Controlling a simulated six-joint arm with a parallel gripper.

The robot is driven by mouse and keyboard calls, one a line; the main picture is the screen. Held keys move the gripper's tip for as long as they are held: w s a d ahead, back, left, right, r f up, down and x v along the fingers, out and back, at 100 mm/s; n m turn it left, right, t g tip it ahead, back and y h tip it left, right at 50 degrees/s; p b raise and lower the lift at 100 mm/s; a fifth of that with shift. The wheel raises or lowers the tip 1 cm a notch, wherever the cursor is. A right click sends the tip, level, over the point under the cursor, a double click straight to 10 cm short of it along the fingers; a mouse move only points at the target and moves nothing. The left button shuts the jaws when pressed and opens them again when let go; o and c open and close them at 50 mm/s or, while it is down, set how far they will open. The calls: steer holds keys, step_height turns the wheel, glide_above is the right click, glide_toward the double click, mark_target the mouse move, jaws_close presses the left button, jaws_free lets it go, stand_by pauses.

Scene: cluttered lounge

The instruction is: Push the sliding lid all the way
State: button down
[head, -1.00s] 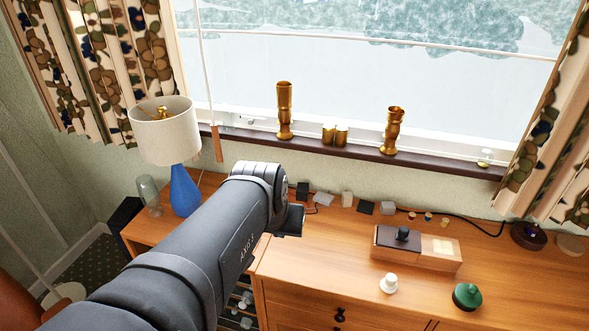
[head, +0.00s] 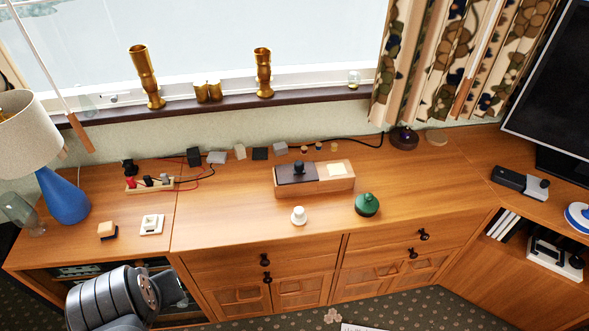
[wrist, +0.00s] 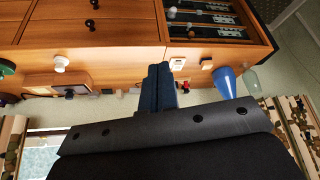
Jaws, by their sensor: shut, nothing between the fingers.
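A wooden box (head: 330,183) stands on the wooden cabinet top. Its dark sliding lid (head: 288,175) with a black knob covers the left part. The right part is pale wood with a light square (head: 337,170) on top. In the wrist view, which is upside down, the box (wrist: 80,80) shows at left. My gripper (head: 176,287) is low at the left in the head view, in front of the cabinet and well apart from the box. In the wrist view its dark fingers (wrist: 160,85) are together and empty.
A white knob-like piece (head: 298,216) and a green round object (head: 367,205) stand in front of the box. Several small blocks and a black cable (head: 345,141) lie behind it. A power strip (head: 150,184) and a blue lamp (head: 63,197) are at left.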

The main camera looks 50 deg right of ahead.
steer(key=c, duration=1.8)
jaws_free()
steer(key=o, duration=0.3)
steer(key=shift+w+d+r, duration=0.25)
steer(key=shift+r, duration=0.05)
steer(key=o, duration=0.4)
steer(key=w+d+r+m, duration=0.2)
steer(key=w+d+r, duration=0.3)
steer(key=d, duration=0.5)
steer(key=shift+w+g+h, duration=0.4)
steer(key=shift+w, duration=0.35)
steer(key=m+g, duration=0.2)
steer(key=m, duration=0.3)
glide_above(299, 163)
steer(key=s+a, duration=0.3)
steer(key=a, duration=0.2)
step_height(299, 163, down, 7)
steer(key=shift+h, duration=0.5)
steer(key=x, duration=1.6)
steer(key=shift+a+f, duration=0.15)
steer(key=shift+f, duration=0.15)
steer(key=shift+c, duration=0.4)
